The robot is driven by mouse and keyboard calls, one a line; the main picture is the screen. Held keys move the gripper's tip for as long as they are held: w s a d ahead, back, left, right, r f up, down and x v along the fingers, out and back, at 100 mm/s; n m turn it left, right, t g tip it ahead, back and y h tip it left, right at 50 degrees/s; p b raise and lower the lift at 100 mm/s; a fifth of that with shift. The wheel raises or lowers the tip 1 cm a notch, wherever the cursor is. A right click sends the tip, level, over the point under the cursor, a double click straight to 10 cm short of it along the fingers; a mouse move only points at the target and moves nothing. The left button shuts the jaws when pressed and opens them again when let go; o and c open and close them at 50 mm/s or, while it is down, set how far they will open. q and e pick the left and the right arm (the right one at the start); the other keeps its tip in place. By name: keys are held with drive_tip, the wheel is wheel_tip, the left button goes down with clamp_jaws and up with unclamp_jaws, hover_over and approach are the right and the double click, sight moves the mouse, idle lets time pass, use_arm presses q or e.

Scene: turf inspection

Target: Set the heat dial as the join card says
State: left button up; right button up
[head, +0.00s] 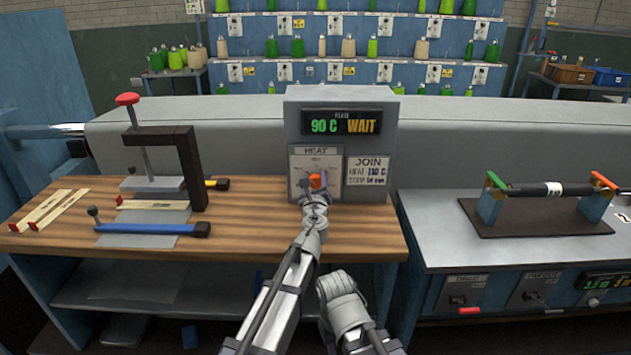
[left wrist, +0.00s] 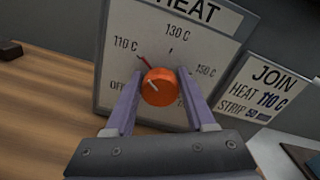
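The orange heat dial (left wrist: 158,88) is on the HEAT plate (left wrist: 128,73), on the front of a grey box (head: 341,106). Its red pointer points up and left toward the 110 C mark in the left wrist view. My left gripper (head: 314,184) has one finger on each side of the dial, seemingly touching it; it also shows in the left wrist view (left wrist: 161,80). The join card (left wrist: 266,92) reads heat 110 C and strip 50; in the head view (head: 367,171) it is right of the dial. The display (head: 342,122) reads 90 C WAIT. My right gripper's fingers do not show.
A clamp stand (head: 190,168) with a red knob stands on the wooden bench (head: 240,235) at left, near a blue-handled tool (head: 150,228) and wooden strips. A grey counter with a dark belt rig (head: 545,190) is at right. Shelves of bottles stand behind.

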use_arm(q)
drive_tip(key=shift+d, duration=0.1)
clamp_jaws()
drive_tip(key=shift+n, duration=0.6)
drive_tip(key=o, duration=0.6)
unclamp_jaws()
drive_tip(key=shift+d, duration=0.1)
drive_tip(key=shift+o, duration=0.2)
drive_tip(key=shift+s, duration=0.55)
drive_tip(key=s, duration=0.6)
drive_tip(key=shift+s+r+p, duration=0.3)
drive_tip(key=shift+s, duration=0.05)
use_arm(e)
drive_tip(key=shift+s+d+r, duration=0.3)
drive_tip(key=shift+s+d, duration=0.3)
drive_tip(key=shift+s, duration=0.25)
